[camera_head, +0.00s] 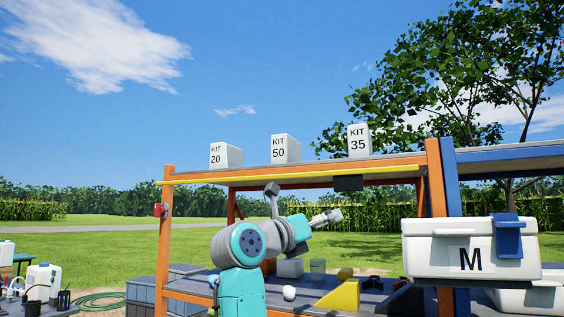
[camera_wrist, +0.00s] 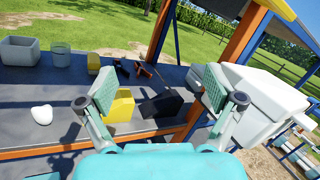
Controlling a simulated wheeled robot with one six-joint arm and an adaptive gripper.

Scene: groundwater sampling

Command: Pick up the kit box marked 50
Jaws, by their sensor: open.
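The white kit box marked 50 (camera_head: 284,149) stands upright on the top shelf of the orange rack, between the kit box marked 20 (camera_head: 225,155) on its left and the kit box marked 35 (camera_head: 358,141) on its right. My gripper (camera_head: 327,218) is below the top shelf, lower and to the right of box 50, and apart from it. In the wrist view my gripper (camera_wrist: 160,92) has its two fingers spread wide with nothing between them. No kit box shows in the wrist view.
The top shelf (camera_head: 255,170) has a yellow front strip. The lower shelf (camera_wrist: 60,103) holds a grey bin (camera_wrist: 20,50), a green cup (camera_wrist: 61,56), a white lump (camera_wrist: 41,115) and yellow and black pieces. A white cooler marked M (camera_head: 430,255) stands at right by a blue post.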

